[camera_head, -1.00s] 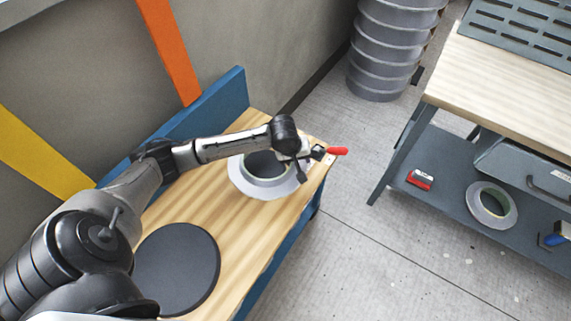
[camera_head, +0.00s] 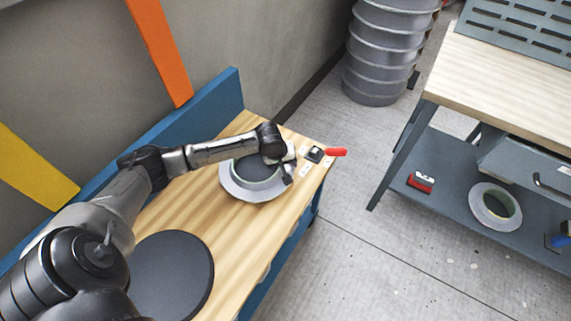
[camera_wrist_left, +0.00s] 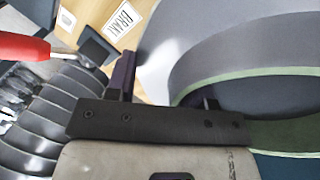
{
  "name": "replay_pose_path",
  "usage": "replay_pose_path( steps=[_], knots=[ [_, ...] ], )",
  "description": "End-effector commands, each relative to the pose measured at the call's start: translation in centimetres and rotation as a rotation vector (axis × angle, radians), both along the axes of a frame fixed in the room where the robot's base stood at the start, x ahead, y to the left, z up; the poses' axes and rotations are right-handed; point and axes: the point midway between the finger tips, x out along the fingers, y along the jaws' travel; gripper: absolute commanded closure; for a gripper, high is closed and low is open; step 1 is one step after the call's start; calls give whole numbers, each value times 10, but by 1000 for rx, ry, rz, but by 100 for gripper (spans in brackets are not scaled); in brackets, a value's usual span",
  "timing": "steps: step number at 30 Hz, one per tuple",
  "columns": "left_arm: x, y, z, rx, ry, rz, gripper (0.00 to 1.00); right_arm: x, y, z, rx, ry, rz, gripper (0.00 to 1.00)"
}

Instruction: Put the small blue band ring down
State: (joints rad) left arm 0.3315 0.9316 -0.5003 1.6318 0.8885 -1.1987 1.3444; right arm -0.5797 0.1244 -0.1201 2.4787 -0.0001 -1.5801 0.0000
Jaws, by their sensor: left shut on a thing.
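A pale grey ring with a wide flange and a greenish rim (camera_head: 239,187) lies on or just above the wooden bench top, near its far right end. No blue band shows on it in these views. My left gripper (camera_head: 285,168) is at the ring's right side, shut on its wall. In the left wrist view the ring's grey wall and green edge (camera_wrist_left: 290,72) fill the right side, with one finger outside the wall and one inside. The contact under the gripper is partly hidden. My right gripper is not in view.
A toggle clamp with a red handle (camera_head: 335,152) and small labels are at the bench corner. A dark disc (camera_head: 172,275) lies nearer on the bench. A blue board (camera_head: 215,100) edges the back. Another ring (camera_head: 480,208) and a red block (camera_head: 420,182) sit on the right-hand shelf.

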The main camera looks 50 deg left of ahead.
Motion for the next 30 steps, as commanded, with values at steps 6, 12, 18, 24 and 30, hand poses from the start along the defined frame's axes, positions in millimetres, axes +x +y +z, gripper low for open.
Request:
replay_pose_path(
  steps=[6,12,18,24,30],
  knots=[
    [0,0,2,0,-1,0,88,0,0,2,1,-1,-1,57],
    [0,0,-3,-1,0,2,51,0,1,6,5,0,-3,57],
    [-1,1,-5,1,3,1,41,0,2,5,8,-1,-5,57],
    [-1,1,-7,2,6,2,41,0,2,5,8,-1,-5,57],
    [-2,1,-7,4,8,1,41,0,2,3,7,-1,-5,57]
  ],
)
